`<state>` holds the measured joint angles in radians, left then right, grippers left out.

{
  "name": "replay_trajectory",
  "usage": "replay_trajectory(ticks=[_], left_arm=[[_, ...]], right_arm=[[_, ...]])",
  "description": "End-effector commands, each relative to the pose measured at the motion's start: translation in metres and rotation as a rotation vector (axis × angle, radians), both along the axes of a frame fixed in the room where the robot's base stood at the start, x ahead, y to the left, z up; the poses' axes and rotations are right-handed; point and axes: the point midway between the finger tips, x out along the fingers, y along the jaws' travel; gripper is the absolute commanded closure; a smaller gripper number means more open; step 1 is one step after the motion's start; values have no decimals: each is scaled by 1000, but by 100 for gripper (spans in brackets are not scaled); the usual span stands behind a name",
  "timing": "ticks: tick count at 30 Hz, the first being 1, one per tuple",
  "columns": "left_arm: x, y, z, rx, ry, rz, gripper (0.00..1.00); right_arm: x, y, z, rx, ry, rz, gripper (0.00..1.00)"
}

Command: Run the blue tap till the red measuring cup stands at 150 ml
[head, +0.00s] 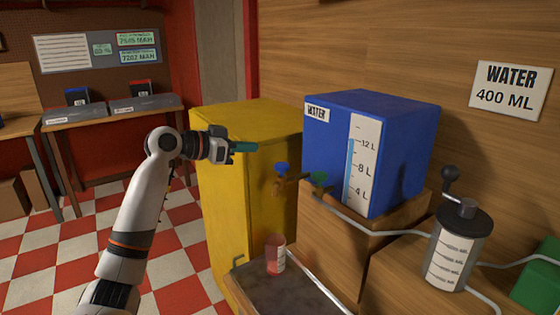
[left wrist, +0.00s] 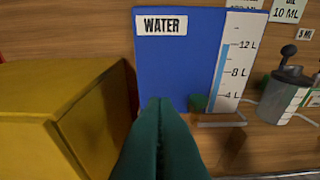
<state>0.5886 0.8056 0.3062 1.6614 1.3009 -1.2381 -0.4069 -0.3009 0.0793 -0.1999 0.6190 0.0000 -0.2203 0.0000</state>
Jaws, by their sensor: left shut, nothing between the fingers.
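The blue tap (head: 281,167) sticks out on a pipe at the left of the blue water tank (head: 420,150); a green tap (head: 319,179) sits beside it. The red measuring cup (head: 275,255) stands upright on a dark stand below the blue tap; its level is too small to read. My left gripper (head: 250,147) is shut and empty, up and left of the blue tap and apart from it. In the left wrist view its teal fingers (left wrist: 156,105) are together, pointing toward the tank (left wrist: 175,65); the blue tap and cup are not seen there. My right gripper is not in view.
A yellow cabinet (head: 222,190) stands behind and below my left gripper. The tank sits on a wooden block (head: 335,232). A clear pipe runs to a marked cylinder with a crank (head: 460,245) at right. A wall sign (head: 511,91) reads "WATER 400 ML".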

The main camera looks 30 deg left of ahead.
Motion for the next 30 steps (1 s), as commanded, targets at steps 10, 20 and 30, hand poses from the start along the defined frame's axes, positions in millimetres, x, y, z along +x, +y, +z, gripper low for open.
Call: replay_trajectory(ticks=[10,20,30], left_arm=[[0,1,4,-4,-7,-2,100],[34,-14,-1,-9,-5,-4,100],[91,-37,-27,-6,-1,-2,100]], right_arm=[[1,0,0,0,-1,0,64],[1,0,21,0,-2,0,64],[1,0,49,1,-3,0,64]])
